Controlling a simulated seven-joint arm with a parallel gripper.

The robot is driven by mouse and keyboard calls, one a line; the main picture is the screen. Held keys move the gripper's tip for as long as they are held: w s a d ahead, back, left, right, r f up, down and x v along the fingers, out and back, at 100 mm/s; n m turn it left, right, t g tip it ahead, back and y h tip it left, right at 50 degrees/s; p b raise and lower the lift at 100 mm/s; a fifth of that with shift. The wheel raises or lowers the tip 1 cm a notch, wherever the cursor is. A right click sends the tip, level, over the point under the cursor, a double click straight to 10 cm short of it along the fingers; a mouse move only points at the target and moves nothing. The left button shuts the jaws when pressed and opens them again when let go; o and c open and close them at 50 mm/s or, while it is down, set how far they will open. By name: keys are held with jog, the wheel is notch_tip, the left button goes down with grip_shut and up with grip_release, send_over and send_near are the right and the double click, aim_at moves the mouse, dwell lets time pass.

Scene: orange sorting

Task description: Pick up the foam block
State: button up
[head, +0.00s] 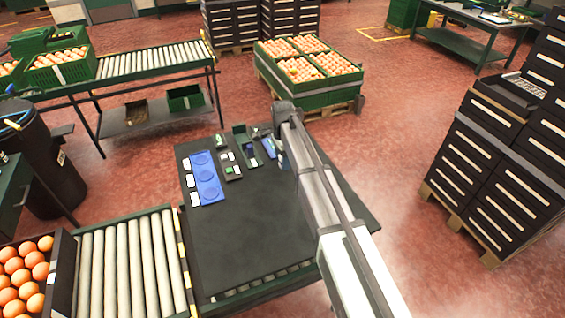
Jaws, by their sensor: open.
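Several small items lie at the far end of a dark work table (250,235) in the head view. They include a dark green open holder (243,136), a blue piece (269,147) and a small dark box with a pale top (250,152). They are too small for me to tell which one is the foam block. My arm reaches over the right side of the table, and its far end is beside these items. My gripper's fingers do not show, and the arm covers part of the table there.
A blue tray with round recesses (206,178) lies at the table's left, with white cards (190,181) along it. The near part of the table is bare.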

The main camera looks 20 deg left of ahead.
jog(key=shift+f, duration=0.75)
jog(key=c, duration=1.1)
jog(key=shift+o, duration=0.2)
notch_tip(320, 180, up, 10)
jog(key=shift+r, duration=0.1)
